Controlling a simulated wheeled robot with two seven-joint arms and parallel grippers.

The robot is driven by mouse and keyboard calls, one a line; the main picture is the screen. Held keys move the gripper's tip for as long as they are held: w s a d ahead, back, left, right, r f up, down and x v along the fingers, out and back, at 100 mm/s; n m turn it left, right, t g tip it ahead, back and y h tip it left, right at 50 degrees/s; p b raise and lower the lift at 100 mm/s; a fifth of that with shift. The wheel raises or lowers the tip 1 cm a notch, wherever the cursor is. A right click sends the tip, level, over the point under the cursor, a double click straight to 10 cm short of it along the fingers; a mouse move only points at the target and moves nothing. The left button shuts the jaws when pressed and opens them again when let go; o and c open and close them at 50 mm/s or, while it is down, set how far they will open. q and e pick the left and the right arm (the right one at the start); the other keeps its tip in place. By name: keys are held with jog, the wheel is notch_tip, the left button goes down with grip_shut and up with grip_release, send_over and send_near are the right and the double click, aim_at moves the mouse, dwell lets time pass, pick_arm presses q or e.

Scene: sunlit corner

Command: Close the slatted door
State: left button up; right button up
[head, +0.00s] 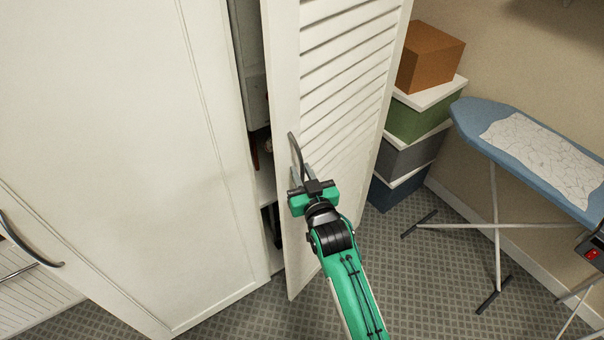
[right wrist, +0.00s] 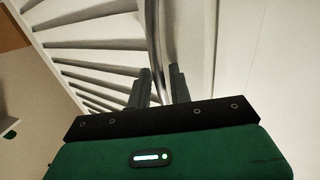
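The white slatted door (head: 345,75) stands ajar, its free edge toward me and a dark gap to its left. A dark curved handle (head: 296,152) is on its near edge strip. My right gripper (head: 303,178) is at the lower part of this handle. In the right wrist view the handle (right wrist: 155,35) runs between the two fingers (right wrist: 159,85), which sit close on both sides of it and look shut on it. The fingertips are partly hidden in the head view. My left gripper is not in view.
A plain white door (head: 110,130) with a dark handle fills the left. Shelves with items show in the gap. Stacked boxes (head: 418,115) and a blue ironing board (head: 530,150) stand to the right. Patterned floor (head: 400,285) is clear between door and board.

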jog(key=b+v, duration=0.3)
jog(key=v, duration=1)
jog(key=shift+s+b, duration=0.35)
jog(key=shift+s, duration=0.05)
jog(key=shift+d, duration=0.1)
